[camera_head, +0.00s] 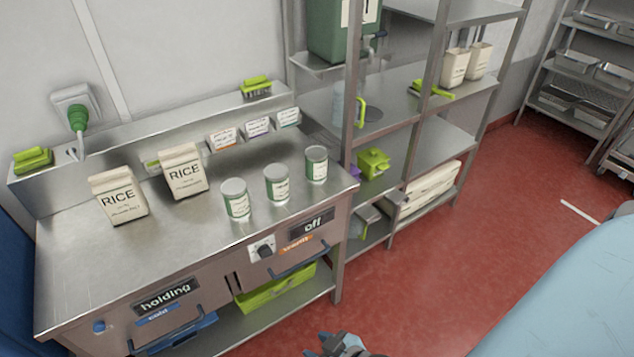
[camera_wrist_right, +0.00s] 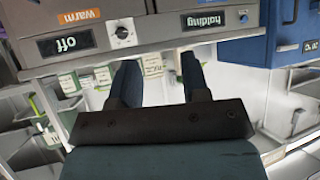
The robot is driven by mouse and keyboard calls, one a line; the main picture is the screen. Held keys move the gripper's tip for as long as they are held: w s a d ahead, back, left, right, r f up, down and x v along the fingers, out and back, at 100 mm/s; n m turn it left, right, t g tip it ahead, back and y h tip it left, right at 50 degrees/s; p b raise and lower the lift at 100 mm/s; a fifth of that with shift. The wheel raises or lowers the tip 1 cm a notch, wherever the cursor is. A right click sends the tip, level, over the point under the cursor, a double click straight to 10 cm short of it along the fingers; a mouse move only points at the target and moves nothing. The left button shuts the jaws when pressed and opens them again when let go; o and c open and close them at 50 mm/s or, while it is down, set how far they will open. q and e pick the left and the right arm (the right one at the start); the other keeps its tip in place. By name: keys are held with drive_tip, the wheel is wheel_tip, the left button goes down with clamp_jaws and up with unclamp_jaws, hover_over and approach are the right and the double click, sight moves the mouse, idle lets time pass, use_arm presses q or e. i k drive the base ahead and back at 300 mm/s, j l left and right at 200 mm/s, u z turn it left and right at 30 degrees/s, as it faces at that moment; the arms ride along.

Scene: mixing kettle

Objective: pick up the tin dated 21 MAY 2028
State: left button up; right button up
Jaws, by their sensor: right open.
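Three white tins with green bands stand upright on the steel counter: a left tin (camera_head: 235,199), a middle tin (camera_head: 277,184) and a right tin (camera_head: 316,164). Their labels are too small to read, so I cannot tell which is dated 21 MAY 2028. My right gripper (camera_head: 338,345) shows at the bottom edge of the head view, low in front of the counter and well apart from the tins. In the right wrist view my right gripper (camera_wrist_right: 158,82) is open and empty, its fingers towards the counter's front panel. My left gripper is not in view.
Two RICE bags (camera_head: 118,196) stand left of the tins on the counter (camera_head: 160,245). Small label cards (camera_head: 257,127) line the back ledge. A shelf rack (camera_head: 350,100) stands close to the right. Red floor (camera_head: 430,270) is clear in front.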

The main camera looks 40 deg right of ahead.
sight(277, 185)
drive_tip(key=l, duration=0.85)
drive_tip(key=k+l+z, duration=0.1)
drive_tip(key=l, duration=0.75)
